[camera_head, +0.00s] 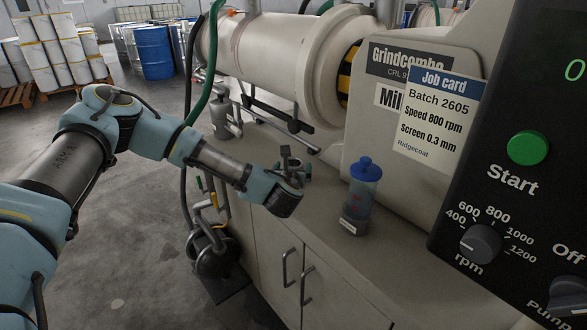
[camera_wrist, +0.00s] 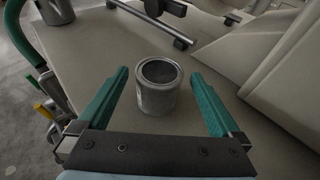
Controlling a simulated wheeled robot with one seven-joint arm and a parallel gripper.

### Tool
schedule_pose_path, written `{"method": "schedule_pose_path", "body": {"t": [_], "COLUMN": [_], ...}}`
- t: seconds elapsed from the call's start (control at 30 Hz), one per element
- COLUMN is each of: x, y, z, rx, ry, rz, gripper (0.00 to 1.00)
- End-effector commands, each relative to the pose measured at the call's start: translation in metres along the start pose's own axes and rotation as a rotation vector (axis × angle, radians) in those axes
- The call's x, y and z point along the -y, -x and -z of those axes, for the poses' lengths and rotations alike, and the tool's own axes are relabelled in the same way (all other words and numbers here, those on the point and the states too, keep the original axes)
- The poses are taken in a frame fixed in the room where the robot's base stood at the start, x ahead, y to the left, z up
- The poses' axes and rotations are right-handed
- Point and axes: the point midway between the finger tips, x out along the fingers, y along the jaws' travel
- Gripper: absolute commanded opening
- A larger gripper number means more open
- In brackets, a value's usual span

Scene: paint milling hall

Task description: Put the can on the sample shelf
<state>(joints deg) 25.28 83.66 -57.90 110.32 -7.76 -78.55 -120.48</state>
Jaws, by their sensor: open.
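A small open-topped grey metal can (camera_wrist: 157,97) stands upright on the beige machine bench (camera_wrist: 85,65) in the wrist view. Its rim and dark inside show. My gripper (camera_wrist: 158,74) is open, with one green finger on each side of the can and a visible gap to each. In the head view my gripper (camera_head: 293,168) is over the bench top, left of the blue-lidded bottle. The can is mostly or wholly hidden by my gripper there. I cannot make out a sample shelf in either view.
A clear bottle with a blue lid (camera_head: 361,195) stands right of my gripper. The mill barrel (camera_head: 275,45) and the control panel (camera_head: 515,130) flank the bench. Another grey metal vessel (camera_wrist: 56,10) is at the wrist view's upper left. Blue drums (camera_head: 153,52) stand far back.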

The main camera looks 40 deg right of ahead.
Motion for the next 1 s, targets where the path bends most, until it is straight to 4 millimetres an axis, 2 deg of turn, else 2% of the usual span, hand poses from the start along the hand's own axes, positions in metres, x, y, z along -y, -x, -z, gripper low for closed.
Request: {"method": "schedule_pose_path", "body": {"t": [0.2,0.47,1.0], "x": [-0.001,-0.001,-0.001], "y": [-0.023,-0.026,-0.026], "z": [-0.001,0.0,0.0], "rx": [-0.001,-0.001,-0.001], "ry": [0.0,0.0,0.0], "rz": [0.0,0.001,0.001], "gripper": [1.0,1.0,0.39]}}
